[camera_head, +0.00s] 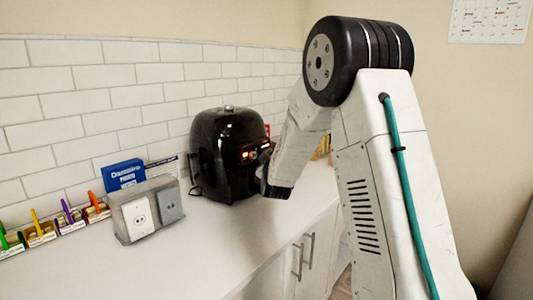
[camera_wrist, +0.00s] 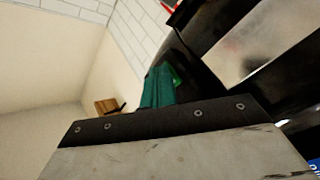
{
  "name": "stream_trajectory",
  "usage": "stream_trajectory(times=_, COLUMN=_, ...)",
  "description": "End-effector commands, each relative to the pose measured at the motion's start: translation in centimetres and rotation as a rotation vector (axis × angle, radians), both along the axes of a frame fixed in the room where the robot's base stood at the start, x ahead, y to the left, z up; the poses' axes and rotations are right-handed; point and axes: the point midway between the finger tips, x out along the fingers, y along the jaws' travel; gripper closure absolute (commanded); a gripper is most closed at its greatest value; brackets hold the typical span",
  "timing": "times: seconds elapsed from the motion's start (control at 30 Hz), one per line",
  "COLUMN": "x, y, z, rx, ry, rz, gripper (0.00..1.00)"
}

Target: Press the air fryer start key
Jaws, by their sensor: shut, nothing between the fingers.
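The air fryer (camera_head: 215,160) is a glossy black rounded appliance standing upright on the white counter in the head view. A small lit display (camera_head: 249,154) glows on its front, on the right side. The start key cannot be told apart. My gripper (camera_head: 266,178) is a dark shape at the end of my arm, close in front of the fryer's panel. It is shut and empty. Whether it touches the panel cannot be told. In the wrist view, a glossy black body with a shiny panel (camera_wrist: 262,45) fills the upper right, likely the fryer.
A grey outlet box (camera_head: 130,222) and a blue box (camera_head: 122,175) stand left of the fryer. Coloured items in small holders (camera_head: 40,236) line the wall further left. The counter front (camera_head: 185,262) is clear. A teal object (camera_wrist: 157,88) shows in the wrist view.

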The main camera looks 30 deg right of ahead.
Motion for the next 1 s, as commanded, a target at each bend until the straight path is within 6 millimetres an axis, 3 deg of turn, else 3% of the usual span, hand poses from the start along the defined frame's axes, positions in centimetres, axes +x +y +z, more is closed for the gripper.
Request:
stream_trajectory(times=0.67, x=-1.6, y=-0.6, z=0.0, rx=0.000, ry=0.001, rz=-0.001, gripper=1.00)
stream_trajectory(times=1.0, x=-4.6, y=-1.7, z=0.0, rx=-0.001, ry=0.001, rz=-0.001, gripper=1.00)
